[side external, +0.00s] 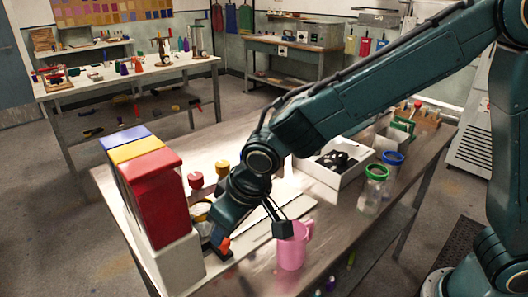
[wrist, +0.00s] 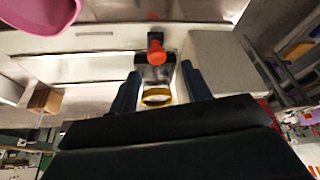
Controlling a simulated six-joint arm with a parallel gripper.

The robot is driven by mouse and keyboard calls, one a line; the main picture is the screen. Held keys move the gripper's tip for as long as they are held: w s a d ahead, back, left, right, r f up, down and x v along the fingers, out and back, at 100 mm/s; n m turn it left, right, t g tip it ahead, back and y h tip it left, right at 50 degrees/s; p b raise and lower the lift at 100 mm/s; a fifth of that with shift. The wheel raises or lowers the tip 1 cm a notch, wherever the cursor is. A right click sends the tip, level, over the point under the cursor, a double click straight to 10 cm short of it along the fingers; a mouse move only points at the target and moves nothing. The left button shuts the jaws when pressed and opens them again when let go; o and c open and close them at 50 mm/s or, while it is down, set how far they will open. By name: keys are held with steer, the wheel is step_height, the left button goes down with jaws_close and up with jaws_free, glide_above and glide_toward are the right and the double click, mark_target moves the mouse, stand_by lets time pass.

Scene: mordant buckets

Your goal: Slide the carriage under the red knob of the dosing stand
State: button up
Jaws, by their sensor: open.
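The dosing stand has blue, yellow and red blocks (side external: 158,205) on a pale base (side external: 180,265) at the left table edge. A red knob (side external: 195,180) and a yellow knob (side external: 222,167) show beside it. What seems to be the carriage is a dark block (wrist: 154,73) with an orange handle (wrist: 156,50) and a yellow ring (wrist: 157,97). The orange handle shows low beside the base in the side view (side external: 224,244). My gripper (wrist: 160,69) is open, its fingers on either side of the dark block, with visible gaps. My wrist hides part of the carriage and its track in the side view.
A pink mug (side external: 291,248) stands close to the right of my gripper. A white tray with a dark object (side external: 338,166), a green-rimmed jar (side external: 372,190) and a blue-rimmed jar (side external: 392,166) stand further right. The stand's pale wall (wrist: 220,62) is close beside one finger.

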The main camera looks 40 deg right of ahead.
steer(key=a+v, duration=0.1)
steer(key=v, duration=0.8)
steer(key=shift+d, duration=0.5)
steer(key=shift+d, duration=0.1)
steer(key=s+d+r+m, duration=0.1)
steer(key=s+d+r, duration=0.2)
steer(key=d, duration=0.5)
steer(key=s+d+r+m, duration=0.15)
steer(key=s+d, duration=0.25)
steer(key=d, duration=0.4)
steer(key=s+d+t+h, duration=0.1)
steer(key=s+d, duration=0.6)
steer(key=s, duration=0.3)
steer(key=shift+s+d+f, duration=0.25)
steer(key=shift+s+d, duration=0.1)
steer(key=shift+s, duration=0.05)
